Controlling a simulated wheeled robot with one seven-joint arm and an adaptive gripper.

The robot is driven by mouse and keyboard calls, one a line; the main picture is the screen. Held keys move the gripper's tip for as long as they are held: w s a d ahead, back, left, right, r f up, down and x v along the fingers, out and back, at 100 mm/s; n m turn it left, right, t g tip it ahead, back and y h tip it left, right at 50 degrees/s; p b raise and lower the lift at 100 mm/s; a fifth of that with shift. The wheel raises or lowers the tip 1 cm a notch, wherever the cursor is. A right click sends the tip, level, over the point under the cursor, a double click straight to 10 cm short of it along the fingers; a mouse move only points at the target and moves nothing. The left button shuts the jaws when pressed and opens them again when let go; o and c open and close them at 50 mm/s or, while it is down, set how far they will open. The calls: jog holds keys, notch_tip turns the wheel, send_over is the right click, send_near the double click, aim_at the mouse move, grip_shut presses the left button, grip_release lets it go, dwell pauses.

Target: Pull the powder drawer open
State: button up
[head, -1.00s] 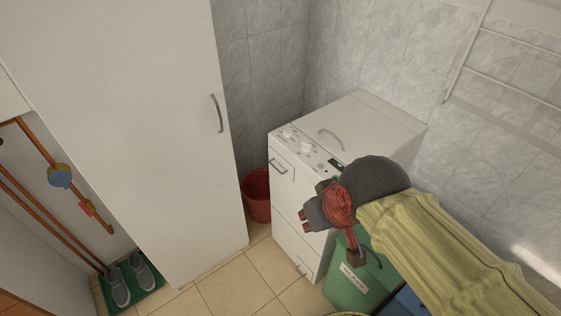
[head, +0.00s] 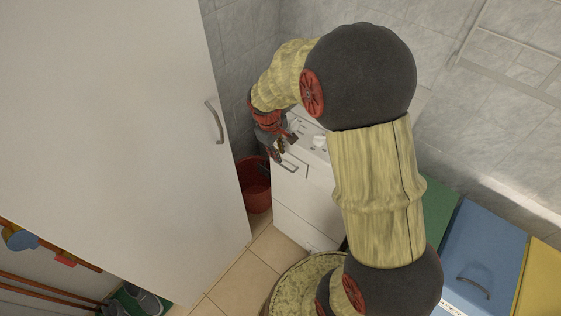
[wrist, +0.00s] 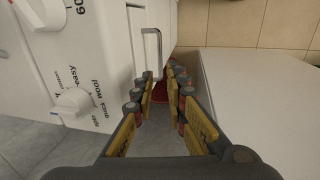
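The white washing machine (head: 310,205) stands by the tiled wall, partly hidden behind my arm. Its powder drawer (head: 290,172) is at the upper left of the front, with a grey bar handle (head: 294,162). The drawer looks shut. My gripper (head: 278,152) is in front of the drawer, close to the handle. In the wrist view the handle (wrist: 152,48) stands just beyond the fingertips, nearer the left finger, and does not appear gripped. My gripper (wrist: 163,76) is open with a narrow gap and nothing held.
A red bucket (head: 253,185) stands on the floor between the washer and the tall white cabinet (head: 120,130). Dials (wrist: 72,103) sit on the washer's control panel.

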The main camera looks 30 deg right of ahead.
aim_at(282, 165)
notch_tip(282, 165, down, 7)
jog(key=d+b, duration=0.1)
jog(key=b, duration=0.1)
jog(key=shift+w+d+b, duration=0.15)
jog(key=shift+w+b, duration=0.1)
jog(key=shift+b, duration=0.05)
jog(key=shift+c, duration=0.9)
grip_shut()
jog(key=shift+s, duration=0.15)
jog(key=s+a, duration=0.3)
jog(key=a, duration=0.5)
jog(key=shift+p, duration=0.45)
grip_release()
jog(key=shift+f, duration=0.1)
